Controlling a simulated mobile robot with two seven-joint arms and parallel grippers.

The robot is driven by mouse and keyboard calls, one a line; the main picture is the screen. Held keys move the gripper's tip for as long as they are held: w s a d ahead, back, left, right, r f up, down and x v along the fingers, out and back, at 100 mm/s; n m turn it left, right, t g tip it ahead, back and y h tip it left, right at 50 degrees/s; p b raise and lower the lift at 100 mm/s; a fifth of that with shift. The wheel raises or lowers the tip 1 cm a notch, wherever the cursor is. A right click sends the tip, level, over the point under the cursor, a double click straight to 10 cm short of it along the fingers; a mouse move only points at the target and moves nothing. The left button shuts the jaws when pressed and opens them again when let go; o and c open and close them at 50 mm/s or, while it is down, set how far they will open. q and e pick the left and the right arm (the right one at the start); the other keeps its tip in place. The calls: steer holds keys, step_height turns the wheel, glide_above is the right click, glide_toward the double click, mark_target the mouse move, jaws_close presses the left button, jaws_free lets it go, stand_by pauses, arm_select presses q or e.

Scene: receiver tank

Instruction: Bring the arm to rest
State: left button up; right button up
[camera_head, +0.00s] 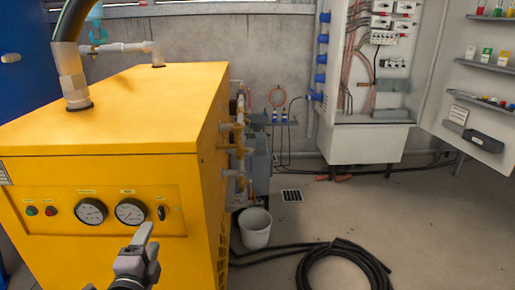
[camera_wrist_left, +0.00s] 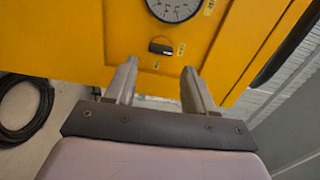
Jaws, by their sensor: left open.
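My left gripper (camera_head: 143,240) is in front of the lower right of the yellow machine's front panel, just below and left of a black knob (camera_head: 161,213). In the left wrist view the gripper (camera_wrist_left: 157,85) shows two grey fingers spread apart with nothing between them. The black knob (camera_wrist_left: 160,47) lies beyond the fingertips there, apart from them. A round gauge (camera_wrist_left: 175,5) is above the knob. My right gripper is in neither view.
The yellow machine (camera_head: 110,120) fills the left side. A white bucket (camera_head: 255,230) and a coiled black hose (camera_head: 345,268) are on the floor to its right. An open electrical cabinet (camera_head: 365,140) stands at the back wall. The floor at the right (camera_head: 440,225) is clear.

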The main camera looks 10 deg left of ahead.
arm_select(q)
steer(key=s+d+f+n+g+h+p, duration=0.3)
steer(key=s+d+f+n, duration=0.3)
steer(key=s, duration=0.3)
steer(key=s+d+f+n+g+h+p, duration=0.3)
steer(key=s+d+f+n, duration=0.3)
steer(key=s, duration=0.3)
steer(key=shift+s+d+n+g+p, duration=0.35)
steer(key=shift+d+g+p, duration=0.2)
steer(key=shift+p, duration=0.35)
steer(key=shift+a, duration=0.1)
